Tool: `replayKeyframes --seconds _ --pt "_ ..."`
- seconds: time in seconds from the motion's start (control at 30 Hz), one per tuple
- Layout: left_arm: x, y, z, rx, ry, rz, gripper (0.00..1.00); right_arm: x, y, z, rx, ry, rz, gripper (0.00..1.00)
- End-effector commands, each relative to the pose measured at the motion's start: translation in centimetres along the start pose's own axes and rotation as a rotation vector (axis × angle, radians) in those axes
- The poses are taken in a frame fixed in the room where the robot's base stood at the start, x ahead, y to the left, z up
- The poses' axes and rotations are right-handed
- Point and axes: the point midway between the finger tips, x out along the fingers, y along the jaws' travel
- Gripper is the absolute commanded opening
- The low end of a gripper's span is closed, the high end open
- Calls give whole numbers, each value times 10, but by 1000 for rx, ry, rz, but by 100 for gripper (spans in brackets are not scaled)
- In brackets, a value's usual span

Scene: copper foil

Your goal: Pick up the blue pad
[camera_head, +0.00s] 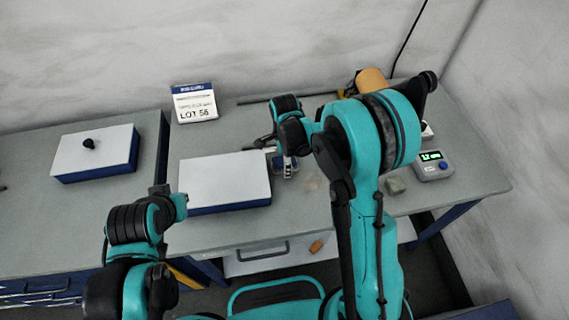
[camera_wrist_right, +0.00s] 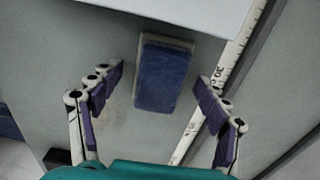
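The blue pad (camera_wrist_right: 163,78) lies on the grey worktop in the right wrist view, a block with a blue top and a paler edge. My right gripper (camera_wrist_right: 160,77) is open, with one finger on each side of the pad and a gap on both sides. In the head view my right gripper (camera_head: 287,168) points down at the worktop, just right of a white-topped box. The pad cannot be made out clearly there because the arm and fingers cover that spot. My left gripper (camera_head: 168,197) is at the front left edge of the worktop; its fingers are not clear.
The white-topped blue box (camera_head: 222,178) stands close left of the right gripper. A ruler (camera_wrist_right: 222,75) lies right of the pad. A scale (camera_head: 433,168), a small grey-green block (camera_head: 395,186) and an orange roll (camera_head: 372,80) are at the right. A LOT sign (camera_head: 194,102) stands behind.

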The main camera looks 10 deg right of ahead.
Motion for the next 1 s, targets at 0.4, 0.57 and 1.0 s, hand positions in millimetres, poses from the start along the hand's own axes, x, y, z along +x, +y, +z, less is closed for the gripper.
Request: replayKeyframes --seconds 0.4,0.57,1.0 --pt "0 0 0 0 0 0 0 0 0 0 0 0 0 21" --pt "-1 0 -1 0 0 0 0 -3 0 0 0 0 0 21" --pt "-18 0 -13 0 0 0 0 -61 26 -17 2 0 0 21"
